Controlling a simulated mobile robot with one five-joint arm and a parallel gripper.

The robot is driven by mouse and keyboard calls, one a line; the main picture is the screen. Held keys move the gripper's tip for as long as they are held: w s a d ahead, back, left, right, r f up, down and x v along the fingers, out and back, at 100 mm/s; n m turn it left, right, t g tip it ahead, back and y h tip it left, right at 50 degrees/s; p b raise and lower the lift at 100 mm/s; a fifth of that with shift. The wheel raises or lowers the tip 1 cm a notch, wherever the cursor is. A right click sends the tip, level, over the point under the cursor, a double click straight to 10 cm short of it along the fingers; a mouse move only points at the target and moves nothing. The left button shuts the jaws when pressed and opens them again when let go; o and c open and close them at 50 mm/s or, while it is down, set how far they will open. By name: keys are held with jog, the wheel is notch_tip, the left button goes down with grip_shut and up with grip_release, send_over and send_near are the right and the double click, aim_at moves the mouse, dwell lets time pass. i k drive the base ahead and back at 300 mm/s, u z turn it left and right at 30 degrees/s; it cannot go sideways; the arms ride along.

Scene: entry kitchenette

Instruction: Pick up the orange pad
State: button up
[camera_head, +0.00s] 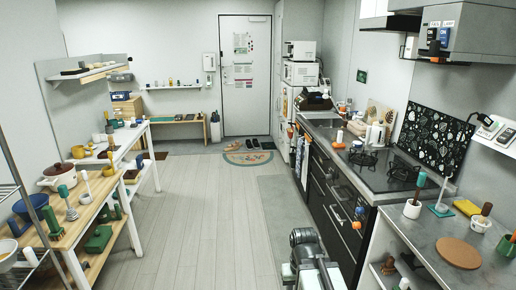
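A flat round orange-brown pad (458,252) lies on the grey counter (408,238) at the lower right. It is the closest match to an orange pad, and its whole top shows with nothing on it. Part of my grey arm shows at the bottom centre, to the left of this counter and well apart from the pad. I cannot make out any gripper fingers there.
The wooden floor (195,225) is clear between the left shelves and right counters.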

aim_at(340, 144)
jog(key=u, duration=0.1)
jog(key=i, duration=4.2)
jog(key=z, duration=0.45)
jog(key=i, duration=1.15)
jog(key=z, duration=0.15)
